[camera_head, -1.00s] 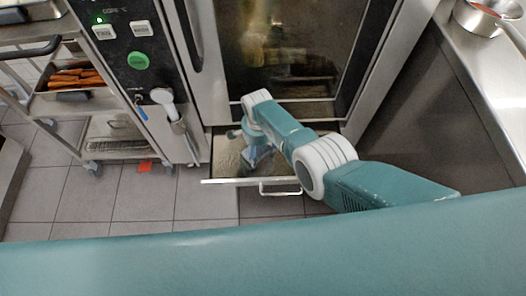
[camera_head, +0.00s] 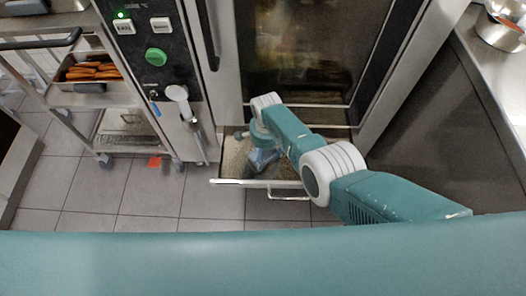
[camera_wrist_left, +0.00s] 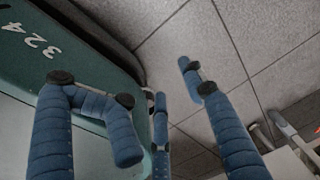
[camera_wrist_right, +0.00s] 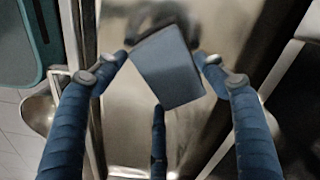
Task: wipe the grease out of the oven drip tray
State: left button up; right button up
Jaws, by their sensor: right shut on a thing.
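The drip tray (camera_head: 235,160) is pulled out below the oven door, with a pale front rim and a bar handle. Its floor looks brownish and speckled at the left in the head view; my arm hides much of the rest. My right gripper (camera_head: 262,163) is down in the tray. In the right wrist view this gripper (camera_wrist_right: 160,75) is shut on a flat blue-grey pad (camera_wrist_right: 172,72), over a shiny brownish metal surface. Whether the pad touches the tray floor is unclear. My left gripper (camera_wrist_left: 158,105) has its fingers spread and empty above floor tiles.
The oven (camera_head: 310,60) stands behind the tray, with its door shut. A trolley with a pan of carrots (camera_head: 92,72) is at the left. A hand shower (camera_head: 180,95) hangs on the oven panel. A steel counter (camera_head: 490,65) bounds the right.

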jog(key=shift+s+d, duration=0.1)
jog(key=shift+d, duration=0.4)
jog(key=shift+d+r+p, duration=0.1)
jog(key=shift+d+p, duration=0.8)
jog(key=shift+d, duration=0.45)
jog(key=shift+d+p, duration=0.55)
jog(key=shift+d, duration=0.85)
jog(key=shift+s+d+f, duration=0.15)
jog(key=shift+d+f, duration=0.05)
jog(key=shift+d, duration=0.8)
jog(key=shift+s+d+r+p, duration=0.1)
jog(key=shift+d+p, duration=0.5)
jog(key=shift+d, duration=0.2)
jog(key=shift+d+p, duration=0.5)
jog(key=shift+d, duration=1.3)
jog(key=shift+s+d+p, duration=0.2)
jog(key=shift+d+p, duration=0.05)
jog(key=shift+d, duration=1.75)
jog(key=shift+s+d+p, duration=0.15)
jog(key=shift+d+p, duration=0.05)
jog(key=shift+d, duration=3.75)
pick_arm(q)
notch_tip(320, 180, up, 6)
jog(key=s+d, duration=0.1)
jog(key=s, duration=0.1)
